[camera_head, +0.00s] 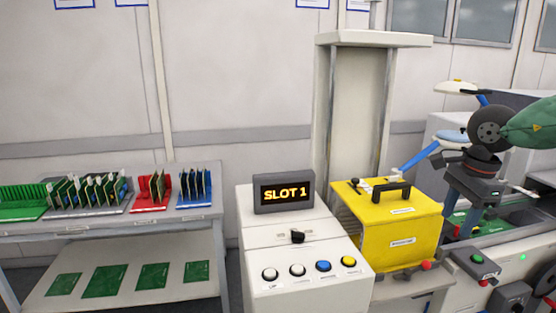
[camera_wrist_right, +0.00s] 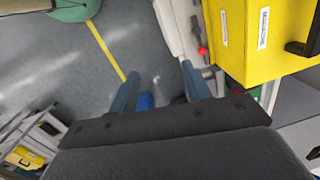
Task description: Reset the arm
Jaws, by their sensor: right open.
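My right gripper (camera_head: 460,232) is at the right of the head view, its dark fingers pointing down beside the yellow box and over the machine bed. In the right wrist view the gripper (camera_wrist_right: 158,88) has its two blue-grey fingers apart, with nothing held between them. Floor and a small blue thing (camera_wrist_right: 146,101) show past the fingers. My left gripper is not in view.
A yellow box (camera_head: 385,235) with a black handle stands just left of the gripper. A control console (camera_head: 280,240) displays "SLOT 1" above several buttons. A trolley (camera_head: 120,232) at left carries coloured racks of green boards. A green button box (camera_head: 478,258) sits below the gripper.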

